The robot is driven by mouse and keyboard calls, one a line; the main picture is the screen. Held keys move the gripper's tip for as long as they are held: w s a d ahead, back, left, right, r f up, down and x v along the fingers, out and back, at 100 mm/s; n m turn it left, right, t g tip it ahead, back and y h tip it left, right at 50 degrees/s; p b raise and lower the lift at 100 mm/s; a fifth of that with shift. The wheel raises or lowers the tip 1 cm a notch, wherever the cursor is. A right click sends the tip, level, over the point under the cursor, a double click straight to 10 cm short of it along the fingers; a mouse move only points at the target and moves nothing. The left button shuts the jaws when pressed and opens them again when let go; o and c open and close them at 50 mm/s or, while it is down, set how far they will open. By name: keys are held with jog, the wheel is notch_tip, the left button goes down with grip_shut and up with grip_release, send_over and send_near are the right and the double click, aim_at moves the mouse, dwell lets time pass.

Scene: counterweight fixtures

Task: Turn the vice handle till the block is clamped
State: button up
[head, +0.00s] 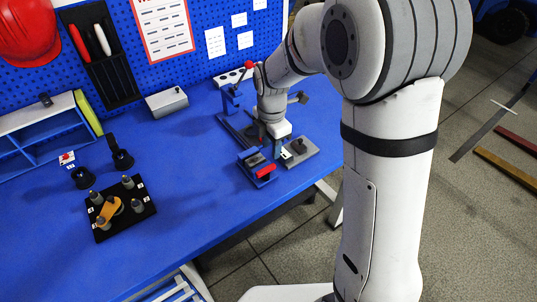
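A small blue vice (250,158) stands near the front edge of the blue bench, right of the middle. A red handle-like part (266,171) is on its front side. Something dark sits at the top of the vice; I cannot tell whether it is the block or a jaw, or whether it is clamped. My gripper (279,152) points down just behind and to the right of the vice, close to a grey plate fixture. Its fingers are small and partly hidden, so I cannot tell whether they are open or touch anything.
The grey plate (303,153) lies right of the vice. A blue fixture with a red-knobbed lever (233,98) stands behind. A black peg board (140,220), a grey box (166,102) and blue shelves (45,140) are to the left.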

aim_at(269, 166)
jog(key=shift+w+a+f, duration=0.15)
jog(key=shift+a+f, duration=0.05)
jog(key=shift+f, duration=0.15)
jog(key=shift+f+n, duration=0.3)
jog(key=shift+f, duration=0.1)
notch_tip(269, 166, down, 7)
jog(key=shift+r, duration=0.1)
jog(key=shift+c, duration=0.4)
grip_shut()
